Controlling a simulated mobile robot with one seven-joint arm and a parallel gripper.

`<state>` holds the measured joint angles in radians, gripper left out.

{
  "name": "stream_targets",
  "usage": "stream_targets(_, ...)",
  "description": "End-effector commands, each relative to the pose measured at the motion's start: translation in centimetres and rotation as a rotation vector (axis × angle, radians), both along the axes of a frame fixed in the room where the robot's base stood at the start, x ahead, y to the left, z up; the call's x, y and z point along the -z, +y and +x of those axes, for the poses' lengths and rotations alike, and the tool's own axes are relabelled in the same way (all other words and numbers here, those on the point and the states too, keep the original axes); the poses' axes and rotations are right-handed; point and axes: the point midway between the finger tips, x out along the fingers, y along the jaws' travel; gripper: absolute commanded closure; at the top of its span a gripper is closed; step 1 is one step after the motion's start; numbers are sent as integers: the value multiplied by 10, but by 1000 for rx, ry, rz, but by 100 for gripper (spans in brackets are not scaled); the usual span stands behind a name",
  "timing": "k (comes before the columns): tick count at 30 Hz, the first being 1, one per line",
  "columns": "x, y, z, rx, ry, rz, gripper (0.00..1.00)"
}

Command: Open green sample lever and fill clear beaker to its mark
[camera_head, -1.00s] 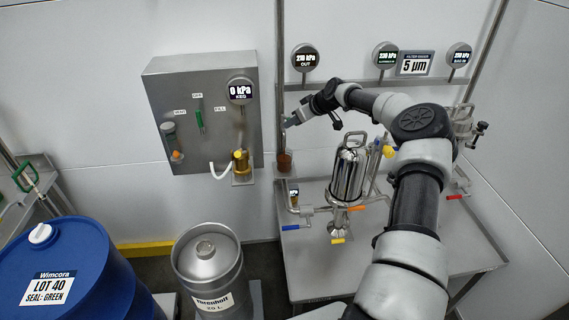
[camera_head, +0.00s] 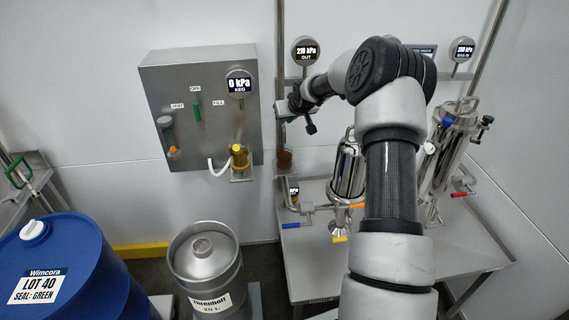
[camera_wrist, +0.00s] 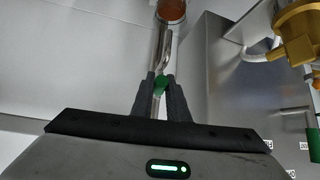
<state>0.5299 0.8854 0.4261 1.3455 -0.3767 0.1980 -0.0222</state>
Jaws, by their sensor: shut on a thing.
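My gripper (camera_wrist: 161,100) points at the wall pipe, its two dark fingers shut on the small green sample lever (camera_wrist: 160,83). In the head view my gripper (camera_head: 283,109) is at the upright pipe left of the tank skid, and the lever is hidden there. The clear beaker (camera_head: 285,159) stands below it, with reddish-brown liquid inside. It also shows at the top edge of the wrist view (camera_wrist: 171,11), beyond the metal spout pipe (camera_wrist: 165,45), partly cut off. I cannot make out its mark or whether liquid is flowing.
A steel panel box (camera_head: 205,115) with a keg gauge and a brass fitting (camera_head: 239,156) hangs just left. A polished filter housing (camera_head: 348,172) is right of the beaker.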

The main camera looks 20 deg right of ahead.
Motion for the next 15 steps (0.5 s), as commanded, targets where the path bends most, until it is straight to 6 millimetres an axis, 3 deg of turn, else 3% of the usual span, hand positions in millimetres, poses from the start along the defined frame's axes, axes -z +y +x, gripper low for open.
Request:
stream_targets(1,7,8,1,7,2,-1,100)
stream_targets(15,5,14,0,163,3,2,100)
